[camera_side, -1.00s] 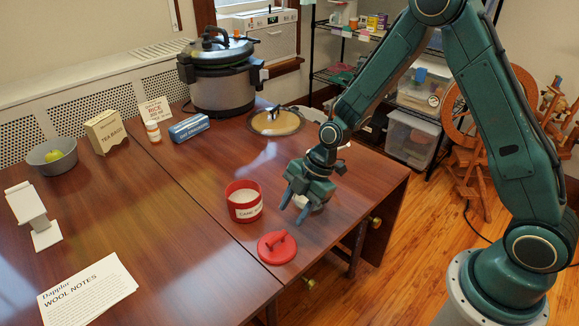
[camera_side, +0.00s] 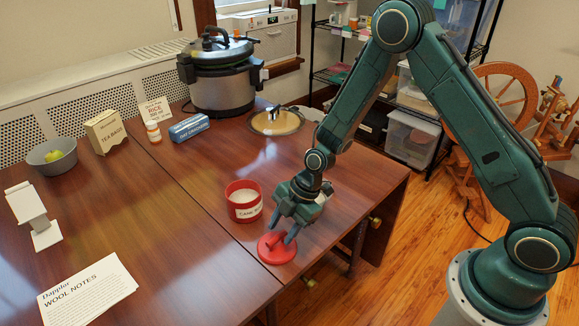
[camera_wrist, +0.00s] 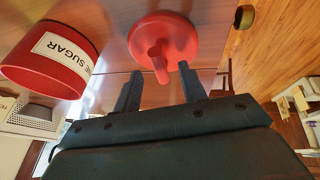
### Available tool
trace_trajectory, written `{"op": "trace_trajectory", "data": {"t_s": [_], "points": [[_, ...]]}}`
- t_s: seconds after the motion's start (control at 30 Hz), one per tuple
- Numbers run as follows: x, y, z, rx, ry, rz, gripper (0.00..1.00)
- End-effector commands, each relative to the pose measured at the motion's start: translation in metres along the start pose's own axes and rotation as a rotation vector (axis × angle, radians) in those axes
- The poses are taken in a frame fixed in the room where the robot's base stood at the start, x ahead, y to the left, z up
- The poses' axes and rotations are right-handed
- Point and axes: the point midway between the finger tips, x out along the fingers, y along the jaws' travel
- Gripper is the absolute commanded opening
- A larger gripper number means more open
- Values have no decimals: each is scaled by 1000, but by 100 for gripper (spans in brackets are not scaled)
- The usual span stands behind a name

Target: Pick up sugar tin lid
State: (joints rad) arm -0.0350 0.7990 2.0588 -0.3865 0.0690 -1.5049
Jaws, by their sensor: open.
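The red sugar tin lid (camera_side: 279,250) lies flat on the table near its front edge, with a raised red handle on top. In the wrist view the lid (camera_wrist: 178,35) is just beyond my fingertips, its handle pointing toward the gap between them. The open red sugar tin (camera_side: 243,203), with a white label, stands upright just behind the lid; it shows at the left of the wrist view (camera_wrist: 52,62). My gripper (camera_side: 282,230) is open and empty, low above the lid, close to its handle. In the wrist view its two fingers (camera_wrist: 161,82) are apart; contact cannot be told.
The brown table (camera_side: 190,225) has clear room left of the tin. A glass pot lid (camera_side: 275,121), a pressure cooker (camera_side: 222,85) and a blue box (camera_side: 189,127) stand farther back. A notes sheet (camera_side: 88,292) lies front left.

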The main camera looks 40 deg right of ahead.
Motion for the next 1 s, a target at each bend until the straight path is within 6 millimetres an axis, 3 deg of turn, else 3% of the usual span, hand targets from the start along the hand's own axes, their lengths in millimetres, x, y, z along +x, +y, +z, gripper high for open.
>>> {"op": "trace_trajectory", "data": {"t_s": [0.23, 0.77, 0.8, 1.0], "points": [[20, 0, 0, 0, 0, -1, 41], [21, 0, 0, -1, 0, 1, 41], [21, 0, 0, -1, 0, 1, 40], [21, 0, 0, -1, 0, 1, 0]]}}
